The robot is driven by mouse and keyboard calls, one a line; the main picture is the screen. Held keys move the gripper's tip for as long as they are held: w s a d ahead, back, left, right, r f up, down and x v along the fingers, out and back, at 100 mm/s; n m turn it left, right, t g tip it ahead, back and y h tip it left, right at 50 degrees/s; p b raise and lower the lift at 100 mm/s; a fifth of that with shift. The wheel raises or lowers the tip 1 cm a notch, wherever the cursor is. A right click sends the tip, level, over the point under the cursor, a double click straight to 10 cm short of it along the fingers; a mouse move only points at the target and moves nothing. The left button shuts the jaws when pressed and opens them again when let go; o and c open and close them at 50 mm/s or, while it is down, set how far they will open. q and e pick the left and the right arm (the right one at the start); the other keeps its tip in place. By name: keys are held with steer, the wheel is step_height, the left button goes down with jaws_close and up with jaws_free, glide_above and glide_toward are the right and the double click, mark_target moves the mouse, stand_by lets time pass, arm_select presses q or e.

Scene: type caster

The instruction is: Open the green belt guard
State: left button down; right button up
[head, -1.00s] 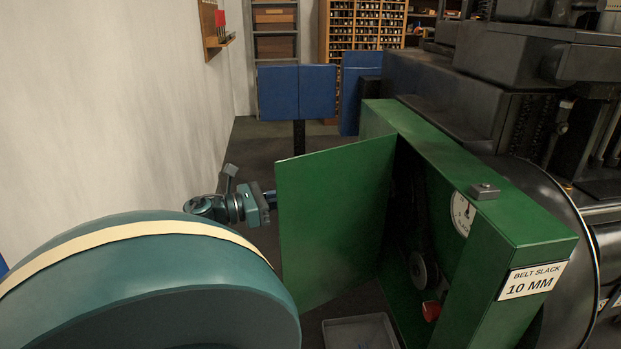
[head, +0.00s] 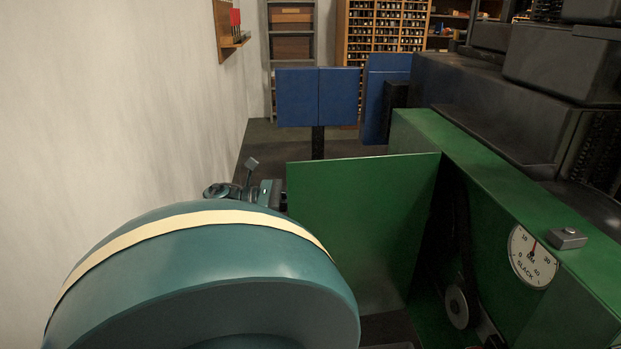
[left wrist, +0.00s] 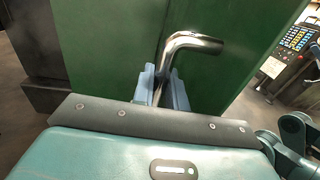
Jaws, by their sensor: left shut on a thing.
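The green belt guard's door (head: 360,225) stands swung out from the green housing (head: 500,190), and the inside with a dial (head: 532,257) and a pulley (head: 456,306) shows. In the left wrist view, a bent metal handle (left wrist: 190,42) is on the green door (left wrist: 110,50). My left gripper (left wrist: 162,88) is shut on the handle's lower part. In the head view, my left gripper (head: 272,194) is at the door's left edge, with its fingers mostly hidden behind the door. My right gripper is not in view.
A pale wall (head: 130,100) runs along the left. Blue panels (head: 317,97) on a dark post stand behind the door. Dark machinery (head: 510,100) fills the right. A grey metal block (head: 567,238) sits on the housing's top.

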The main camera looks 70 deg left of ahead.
arm_select(q)
steer(key=shift+w+a, duration=0.15)
steer(key=shift+a, duration=0.05)
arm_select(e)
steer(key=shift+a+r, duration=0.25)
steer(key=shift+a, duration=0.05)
arm_select(q)
steer(key=c, duration=1.5)
jaws_free()
steer(key=shift+o, duration=0.2)
steer(key=shift+a, duration=0.1)
